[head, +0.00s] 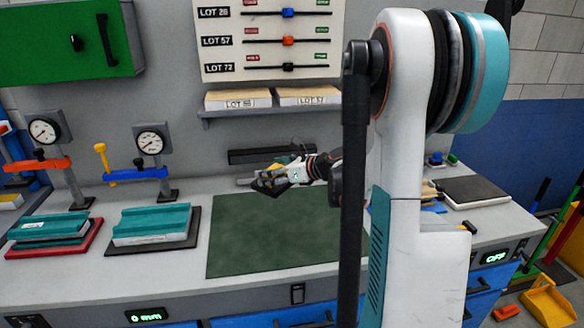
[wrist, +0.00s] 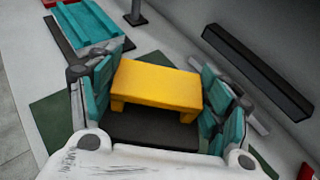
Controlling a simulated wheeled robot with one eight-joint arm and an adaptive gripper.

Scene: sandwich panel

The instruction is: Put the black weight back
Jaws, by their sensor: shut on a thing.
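The black weight (wrist: 150,131) has a dark block body with a yellow handle (wrist: 158,84) across its top. In the wrist view the handle sits between the teal finger pads of my gripper (wrist: 158,97), which is shut on the weight. In the head view my gripper (head: 274,178) is above the back part of the dark green mat (head: 275,235), and the weight shows small and dark (head: 264,186) at its tip. The weight's underside is hidden, and its height over the bench is hard to tell.
A black bar (head: 262,155) lies at the bench's back, behind my gripper. Teal panels rest on a red base (head: 90,240) and a dark base (head: 185,240) at left, near two gauge stands (head: 152,142). A shelf (head: 272,110) holds two lot boxes. Most of the mat is clear.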

